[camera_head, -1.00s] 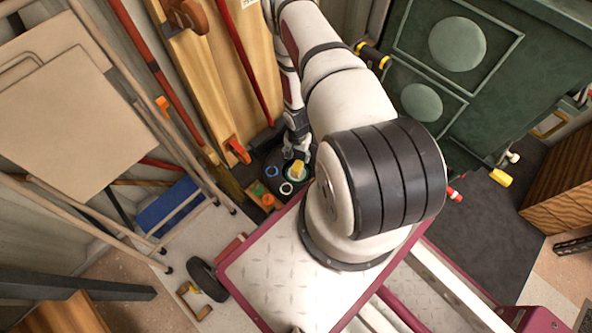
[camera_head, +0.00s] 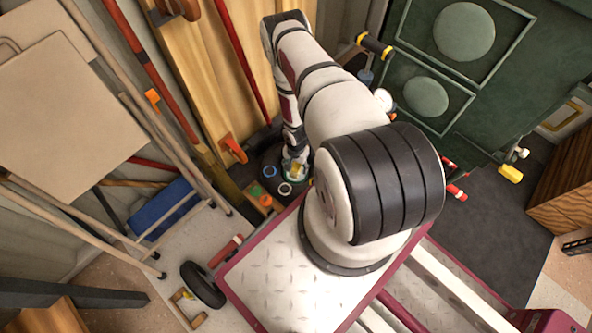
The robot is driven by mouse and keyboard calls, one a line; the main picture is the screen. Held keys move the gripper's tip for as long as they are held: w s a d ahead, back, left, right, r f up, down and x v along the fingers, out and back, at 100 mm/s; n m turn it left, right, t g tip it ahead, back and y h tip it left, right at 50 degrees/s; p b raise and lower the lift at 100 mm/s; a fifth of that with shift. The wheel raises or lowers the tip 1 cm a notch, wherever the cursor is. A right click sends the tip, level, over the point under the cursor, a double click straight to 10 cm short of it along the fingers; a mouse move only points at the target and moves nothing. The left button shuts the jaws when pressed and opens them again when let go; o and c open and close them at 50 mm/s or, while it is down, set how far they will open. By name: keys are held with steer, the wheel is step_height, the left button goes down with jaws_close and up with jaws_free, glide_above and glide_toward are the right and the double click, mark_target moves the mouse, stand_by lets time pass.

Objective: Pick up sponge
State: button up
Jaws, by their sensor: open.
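A small yellow thing (camera_head: 296,170), which may be the sponge, shows at my gripper, over a dark round surface (camera_head: 270,158) near the middle of the head view. My gripper (camera_head: 294,167) is at the end of my arm and points down at this spot. It is open. Its fingers are small in the picture and partly cover the yellow thing. I cannot tell whether they touch it or sit around it.
A blue ring (camera_head: 269,171), a white ring (camera_head: 285,189) and an orange round thing (camera_head: 265,200) lie close by. Wooden boards (camera_head: 205,75) and poles lean behind on the left. A dark green container (camera_head: 430,60) stands to the right.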

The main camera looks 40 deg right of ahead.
mark_target(296, 165)
steer(key=c, duration=1)
steer(key=shift+c, duration=0.2)
steer(key=shift+r, duration=0.1)
step_height(296, 165, up, 10)
steer(key=p, duration=0.4)
